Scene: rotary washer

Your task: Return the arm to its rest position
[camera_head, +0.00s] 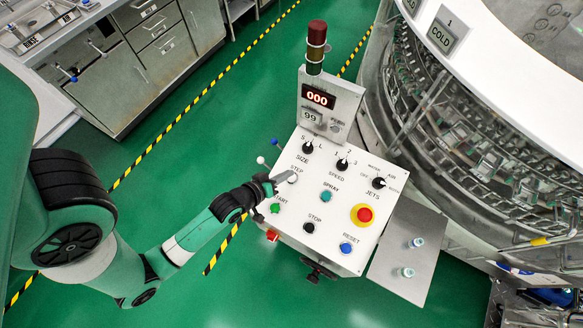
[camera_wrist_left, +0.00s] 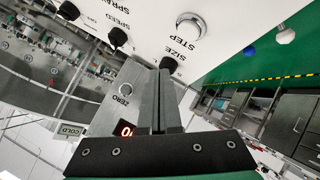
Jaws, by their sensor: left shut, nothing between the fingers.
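My left arm comes in from the left in the head view, and its gripper (camera_head: 283,178) is over the upper left part of the white control panel (camera_head: 301,224), close to the STEP button (camera_head: 292,178). In the left wrist view the two fingers (camera_wrist_left: 161,75) are pressed together with nothing between them. The STEP button (camera_wrist_left: 190,26) shows there above and to the right of the fingertips, apart from them. The SIZE knob (camera_wrist_left: 170,64) is just beyond the tips. Whether the fingers touch the panel cannot be told. My right gripper is not in view.
The panel carries a red emergency button (camera_head: 364,214), several knobs and a display reading 000 (camera_head: 318,96) beneath a signal tower (camera_head: 316,45). A side shelf (camera_head: 405,250) holds two small vials. The round washer (camera_head: 470,120) stands at right. Green floor (camera_head: 190,130) lies open at left.

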